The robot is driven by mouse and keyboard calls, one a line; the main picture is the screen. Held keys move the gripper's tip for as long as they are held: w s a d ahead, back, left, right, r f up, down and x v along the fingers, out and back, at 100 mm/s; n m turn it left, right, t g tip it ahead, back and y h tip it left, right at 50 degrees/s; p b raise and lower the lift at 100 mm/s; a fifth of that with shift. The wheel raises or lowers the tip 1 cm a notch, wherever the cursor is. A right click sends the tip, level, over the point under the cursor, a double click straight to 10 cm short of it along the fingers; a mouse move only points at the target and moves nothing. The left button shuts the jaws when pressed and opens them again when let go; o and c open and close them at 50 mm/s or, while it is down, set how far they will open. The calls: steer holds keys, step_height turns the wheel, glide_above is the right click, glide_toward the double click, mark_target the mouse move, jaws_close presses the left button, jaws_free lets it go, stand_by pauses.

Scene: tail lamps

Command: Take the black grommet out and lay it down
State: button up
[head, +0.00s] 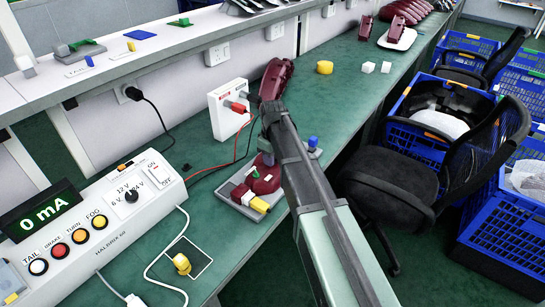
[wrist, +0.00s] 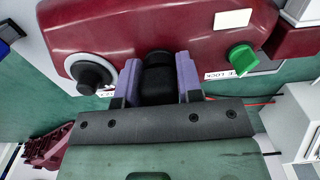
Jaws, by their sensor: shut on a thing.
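A dark red lamp housing (wrist: 190,30) fills the top of the wrist view. My gripper (wrist: 158,82) has its two purple fingers shut on a black piece, which looks like the black grommet (wrist: 158,80), at the lower edge of the housing. Whether the grommet is still seated in the housing cannot be told. A round black part with a grey rim (wrist: 92,74) sits on the housing to the left. A green tab (wrist: 242,60) is at the right, beside a label reading LOCK. In the head view my gripper (head: 270,108) is just below a dark red lamp (head: 276,79); its fingers are mostly hidden.
A white box with red plugs (head: 230,110) stands left of the lamp. A fixture with a dark red part (head: 264,176) lies below, beside my arm. A control box reading 0 mA (head: 95,225) is at lower left. A chair (head: 420,180) and blue crates (head: 505,225) stand right of the green bench.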

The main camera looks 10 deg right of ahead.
steer(key=shift+r+p, duration=1.15)
steer(key=shift+r, duration=0.2)
steer(key=shift+r+p, duration=0.9)
